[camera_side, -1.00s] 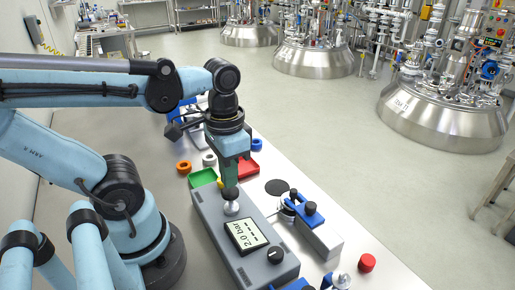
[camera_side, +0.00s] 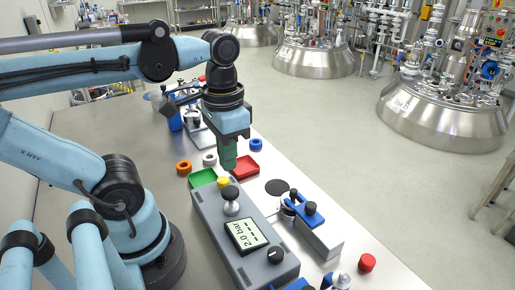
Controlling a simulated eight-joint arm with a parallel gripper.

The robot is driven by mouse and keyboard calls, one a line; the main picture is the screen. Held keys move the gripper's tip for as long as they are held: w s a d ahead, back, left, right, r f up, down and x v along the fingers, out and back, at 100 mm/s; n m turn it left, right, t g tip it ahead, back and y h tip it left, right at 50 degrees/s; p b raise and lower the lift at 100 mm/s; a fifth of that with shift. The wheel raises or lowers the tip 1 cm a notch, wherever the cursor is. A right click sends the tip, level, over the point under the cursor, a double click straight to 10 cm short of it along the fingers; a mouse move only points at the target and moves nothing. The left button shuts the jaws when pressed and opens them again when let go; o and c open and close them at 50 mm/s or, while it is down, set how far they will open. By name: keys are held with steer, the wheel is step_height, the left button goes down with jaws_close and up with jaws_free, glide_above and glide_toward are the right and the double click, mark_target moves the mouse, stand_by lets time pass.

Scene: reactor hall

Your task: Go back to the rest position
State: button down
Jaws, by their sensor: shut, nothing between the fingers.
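My gripper (camera_side: 229,166) is shut and empty, pointing down. It hangs above the far end of the grey gauge box, in front of the red tray in the picture. The grey gauge box (camera_side: 262,262) has a display (camera_side: 246,236) reading "2.0 bar", a black knob (camera_side: 276,255) and a black-topped metal knob (camera_side: 231,203) that stands clear of my fingers. A yellow piece (camera_side: 223,183) lies beside the box's far end, by the green tray.
A green tray (camera_side: 201,178), a red tray (camera_side: 247,165), orange (camera_side: 184,167), white (camera_side: 209,160) and blue (camera_side: 256,145) rings lie on the table behind. A blue-and-grey fixture (camera_side: 321,234), a black disc (camera_side: 277,187) and a red cap (camera_side: 367,263) are to the right.

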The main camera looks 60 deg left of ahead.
steer(key=shift+r, duration=0.4)
steer(key=w+f+t, duration=0.3)
steer(key=w+t, duration=0.4)
steer(key=w, duration=0.2)
steer(key=shift+w+d+f, duration=0.15)
steer(key=shift+w+d, duration=0.05)
steer(key=shift+d, duration=0.05)
stand_by(1.1)
